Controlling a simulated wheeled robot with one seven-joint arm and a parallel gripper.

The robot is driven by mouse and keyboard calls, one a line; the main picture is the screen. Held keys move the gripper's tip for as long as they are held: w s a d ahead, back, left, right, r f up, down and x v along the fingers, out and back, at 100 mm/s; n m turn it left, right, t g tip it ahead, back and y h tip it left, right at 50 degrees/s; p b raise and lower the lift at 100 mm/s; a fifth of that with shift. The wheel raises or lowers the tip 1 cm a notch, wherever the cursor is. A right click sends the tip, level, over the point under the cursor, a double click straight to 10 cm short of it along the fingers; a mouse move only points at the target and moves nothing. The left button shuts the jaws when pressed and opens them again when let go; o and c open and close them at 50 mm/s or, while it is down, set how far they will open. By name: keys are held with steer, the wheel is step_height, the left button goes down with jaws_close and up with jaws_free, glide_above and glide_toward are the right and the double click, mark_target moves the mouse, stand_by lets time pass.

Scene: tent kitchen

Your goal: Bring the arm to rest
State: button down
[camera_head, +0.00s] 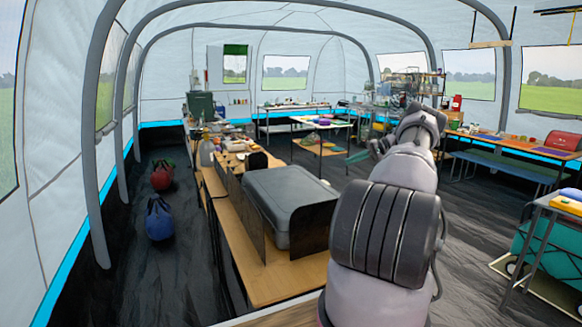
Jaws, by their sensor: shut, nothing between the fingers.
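My arm rises from the bottom right of the head view, with a thick ribbed grey joint low down and a pale link above it. It bends at a dark grey joint high up, in front of the far tables. My gripper cannot be made out; the arm's own links hide what lies behind them.
A wooden bench (264,285) with a large grey case (288,198) stands just left of my arm. Blue (159,220) and red (161,176) bags lie on the dark floor at left. A long table (513,147) and a teal cart (547,247) stand at right.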

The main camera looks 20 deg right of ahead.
steer(key=a+r+n+g+h, duration=0.2)
steer(key=a+r+g+h, duration=0.2)
steer(key=a+r, duration=1.65)
steer(key=s+a+r+h, duration=0.1)
steer(key=s+a+r, duration=0.15)
steer(key=a, duration=0.25)
steer(key=s+a+r+h, duration=0.1)
steer(key=s+a+r, duration=0.15)
steer(key=a, duration=0.35)
steer(key=s+a+r+t+h, duration=0.1)
steer(key=s+a+r+h, duration=0.15)
steer(key=s+a, duration=0.4)
steer(key=s+a+r+t+h, duration=0.1)
steer(key=s+a+r, duration=0.2)
steer(key=s, duration=0.6)
steer(key=s+a+f+t, duration=0.1)
steer(key=s+f, duration=0.1)
steer(key=s, duration=0.6)
steer(key=s+a+f+t, duration=0.2)
steer(key=s, duration=0.7)
steer(key=shift+a, duration=0.25)
